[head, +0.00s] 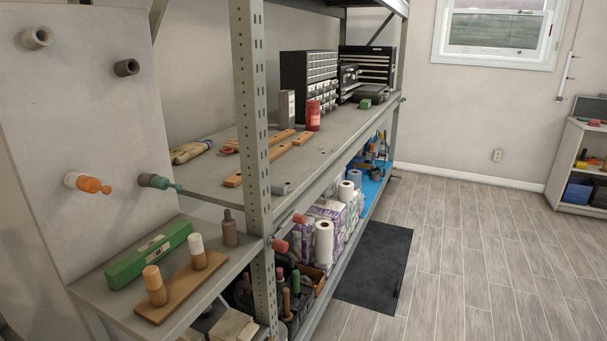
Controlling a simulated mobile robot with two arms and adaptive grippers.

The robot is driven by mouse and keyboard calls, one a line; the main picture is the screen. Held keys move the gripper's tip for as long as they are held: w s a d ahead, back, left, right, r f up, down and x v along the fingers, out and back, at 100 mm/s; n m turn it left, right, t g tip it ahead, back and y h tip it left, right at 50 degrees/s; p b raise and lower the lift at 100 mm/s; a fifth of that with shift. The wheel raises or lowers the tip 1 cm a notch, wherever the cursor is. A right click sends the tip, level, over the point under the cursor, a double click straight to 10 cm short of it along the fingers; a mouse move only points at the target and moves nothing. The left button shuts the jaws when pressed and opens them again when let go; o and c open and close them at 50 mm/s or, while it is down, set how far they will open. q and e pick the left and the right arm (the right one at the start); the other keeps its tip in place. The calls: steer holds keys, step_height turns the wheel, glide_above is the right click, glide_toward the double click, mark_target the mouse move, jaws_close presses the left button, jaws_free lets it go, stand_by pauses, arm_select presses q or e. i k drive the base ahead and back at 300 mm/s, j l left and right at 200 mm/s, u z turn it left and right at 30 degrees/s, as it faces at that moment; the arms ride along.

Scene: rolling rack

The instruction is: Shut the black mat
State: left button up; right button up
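The black mat (372,265) lies flat on the wood-look floor, to the right of the rack's lower shelf. It is dark with a fine texture, and its left side runs along the rack's base. Neither of my grippers is in view, and nothing is touching the mat.
The grey metal rack (258,120) fills the middle and left. Its lower shelf holds paper rolls (324,243) and packs beside the mat. A side shelf holds a green box (148,256). The floor (480,260) right of the mat is clear up to a white cabinet (563,165).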

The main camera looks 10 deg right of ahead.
mark_target(372, 279)
steer(key=i+l+z, duration=0.6)
steer(key=i+z, duration=0.55)
steer(key=i, duration=0.25)
